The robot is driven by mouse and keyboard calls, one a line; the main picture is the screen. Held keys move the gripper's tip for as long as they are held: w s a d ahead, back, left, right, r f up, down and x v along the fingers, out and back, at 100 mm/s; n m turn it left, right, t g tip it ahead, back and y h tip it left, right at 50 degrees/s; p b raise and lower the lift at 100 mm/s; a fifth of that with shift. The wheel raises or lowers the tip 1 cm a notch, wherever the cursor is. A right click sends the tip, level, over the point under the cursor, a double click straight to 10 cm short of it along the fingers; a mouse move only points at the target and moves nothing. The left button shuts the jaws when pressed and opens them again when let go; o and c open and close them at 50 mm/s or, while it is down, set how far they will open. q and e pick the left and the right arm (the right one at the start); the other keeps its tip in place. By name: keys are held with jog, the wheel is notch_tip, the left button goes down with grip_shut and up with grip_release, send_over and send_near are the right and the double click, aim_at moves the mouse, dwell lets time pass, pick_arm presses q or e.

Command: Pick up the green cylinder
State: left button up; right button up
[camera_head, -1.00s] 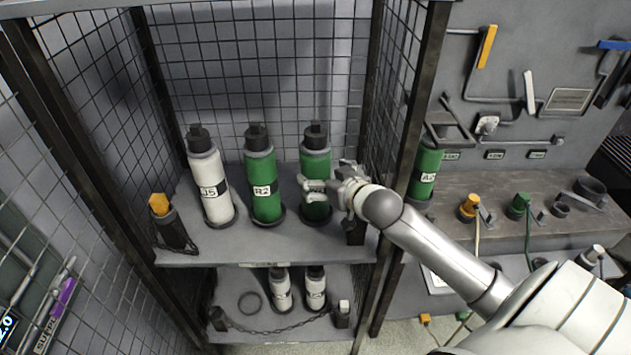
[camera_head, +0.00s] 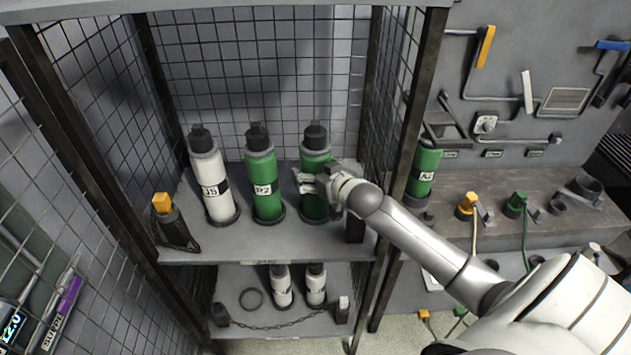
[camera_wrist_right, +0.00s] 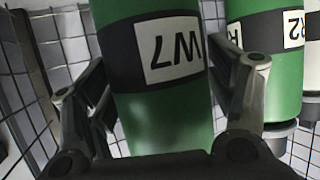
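A green cylinder (camera_head: 313,163) with a black cap stands upright on the upper shelf (camera_head: 262,244), rightmost of the three there. Its label reads W7 in the right wrist view (camera_wrist_right: 165,115). My right gripper (camera_head: 308,186) is at its front right side, hiding part of its body. In the wrist view the right gripper (camera_wrist_right: 163,75) has one finger on each side of the cylinder. It looks open, with small gaps; I cannot tell whether either finger touches. My left gripper is not in view.
A green cylinder marked R2 (camera_head: 265,168) stands close on the left, then a white one marked J5 (camera_head: 208,172). Another green cylinder (camera_head: 424,172) stands outside the cage on a bench (camera_head: 470,240). A dark cage post (camera_head: 400,170) is close by my right arm.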

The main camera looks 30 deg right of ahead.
grip_shut()
jog(key=shift+w+d+r, duration=0.1)
jog(key=shift+w+r, duration=0.1)
jog(key=shift+r, duration=0.1)
